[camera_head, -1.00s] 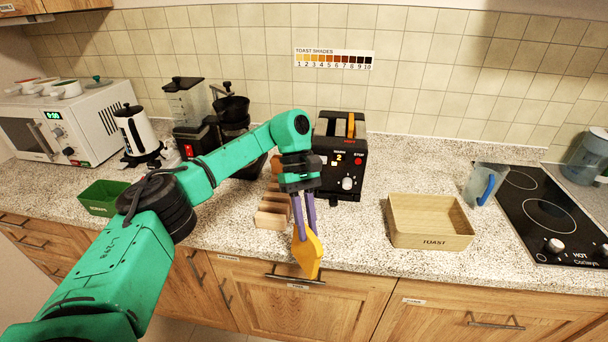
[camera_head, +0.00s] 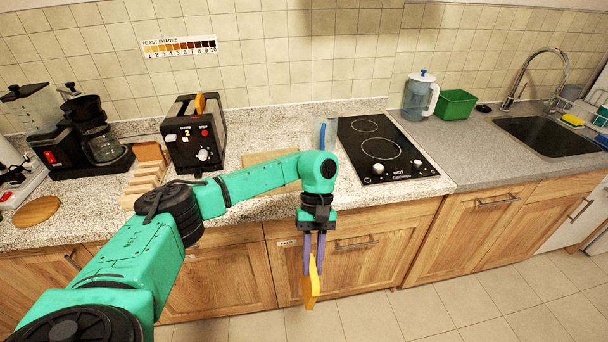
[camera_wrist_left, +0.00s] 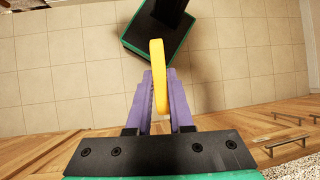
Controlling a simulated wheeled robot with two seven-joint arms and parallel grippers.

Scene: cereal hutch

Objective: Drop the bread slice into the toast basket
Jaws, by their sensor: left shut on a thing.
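My left gripper (camera_head: 314,252) is shut on a yellow-orange bread slice (camera_head: 312,285). The slice hangs in front of the lower cabinet doors, off the counter and over the floor. In the left wrist view the slice (camera_wrist_left: 157,65) stands edge-on between the purple fingers (camera_wrist_left: 158,100). The toast basket (camera_head: 262,157) is a light wooden box on the counter, left of the hob. The gripper is to the right of the basket and nearer to me. My right gripper is not in view.
A black toaster (camera_head: 195,138) with something orange in its slot stands left of the basket. A wooden rack (camera_head: 145,182) is beside it. A clear jug with a blue handle (camera_head: 324,133) stands between basket and hob (camera_head: 385,150). The counter's front edge lies behind the gripper.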

